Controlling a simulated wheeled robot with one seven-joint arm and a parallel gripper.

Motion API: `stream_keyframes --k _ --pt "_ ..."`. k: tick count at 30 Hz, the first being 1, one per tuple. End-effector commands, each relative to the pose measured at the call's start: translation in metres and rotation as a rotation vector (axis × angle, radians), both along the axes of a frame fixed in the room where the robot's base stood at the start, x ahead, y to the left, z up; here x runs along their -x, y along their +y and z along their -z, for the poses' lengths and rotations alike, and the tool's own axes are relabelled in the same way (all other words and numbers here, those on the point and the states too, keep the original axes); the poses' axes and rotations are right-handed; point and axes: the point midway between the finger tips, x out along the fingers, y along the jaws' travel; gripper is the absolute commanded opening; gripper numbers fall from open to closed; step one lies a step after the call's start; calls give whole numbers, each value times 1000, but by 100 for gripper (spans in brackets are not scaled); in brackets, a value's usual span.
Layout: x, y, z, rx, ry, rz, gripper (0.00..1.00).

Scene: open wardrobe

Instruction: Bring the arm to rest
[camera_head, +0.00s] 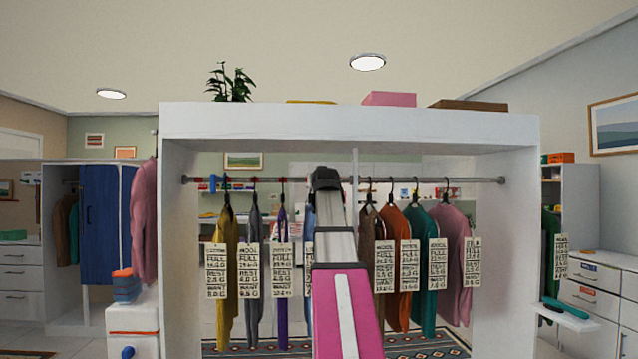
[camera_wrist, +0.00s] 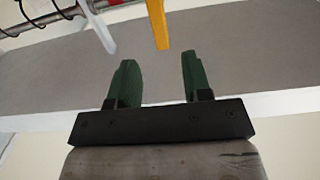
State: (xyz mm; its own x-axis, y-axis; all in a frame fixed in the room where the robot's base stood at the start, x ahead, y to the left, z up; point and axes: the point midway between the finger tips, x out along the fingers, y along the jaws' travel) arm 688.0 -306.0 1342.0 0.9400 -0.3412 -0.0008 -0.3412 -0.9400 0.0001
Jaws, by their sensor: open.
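My arm stretches up the middle of the head view, in front of the wardrobe rail (camera_head: 270,181). My gripper cannot be made out there, hidden by or merged with the arm's far end. In the wrist view my gripper (camera_wrist: 157,65) is open, its two green fingers apart with nothing between them. A yellow strip (camera_wrist: 157,24) and a pale strip (camera_wrist: 96,27) hang beyond the fingertips; I cannot tell whether they touch.
Garments with paper tags hang on both sides of my arm, including a mustard one (camera_head: 227,310) and a teal one (camera_head: 421,220). The white wardrobe frame (camera_head: 350,124) encloses them. A small shelf (camera_head: 566,316) juts out at right.

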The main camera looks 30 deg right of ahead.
Motion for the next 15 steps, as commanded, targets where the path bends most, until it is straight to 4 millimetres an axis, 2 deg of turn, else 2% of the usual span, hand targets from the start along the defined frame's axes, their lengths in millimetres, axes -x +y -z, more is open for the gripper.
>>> stream_keyframes --k 10,13,15 --pt "-1 1 4 -2 6 -2 45" --pt "-7 6 23 -13 33 -10 45" --pt "-13 12 48 -28 71 -20 45"
